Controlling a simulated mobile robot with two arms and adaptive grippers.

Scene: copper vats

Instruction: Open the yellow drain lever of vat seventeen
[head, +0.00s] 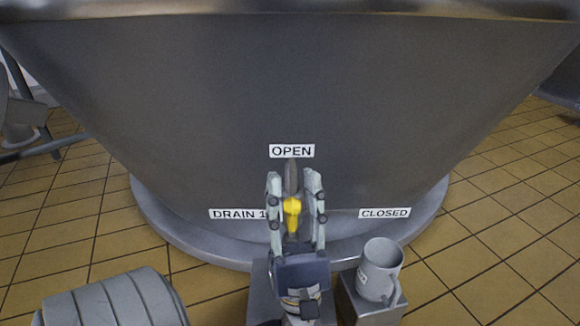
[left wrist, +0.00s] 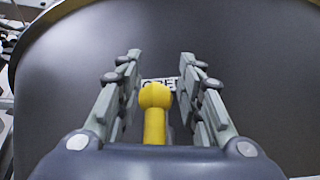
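The yellow drain lever (head: 292,212) is low on the front of the big dark vat (head: 290,90). It stands about upright, below the OPEN label (head: 292,151). The CLOSED label (head: 385,213) is to the right. The DRAIN label (head: 235,214) is partly hidden by my gripper, so its full number cannot be read. My left gripper (head: 295,180) is open, with one finger on each side of the lever. In the left wrist view the lever's round yellow knob (left wrist: 155,96) shows between the spread fingers, with gaps on both sides. My right gripper is not in view.
A grey mug (head: 380,268) stands on a grey block (head: 368,311) just right of my left gripper. A ribbed grey barrel-like object (head: 110,302) is at the lower left.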

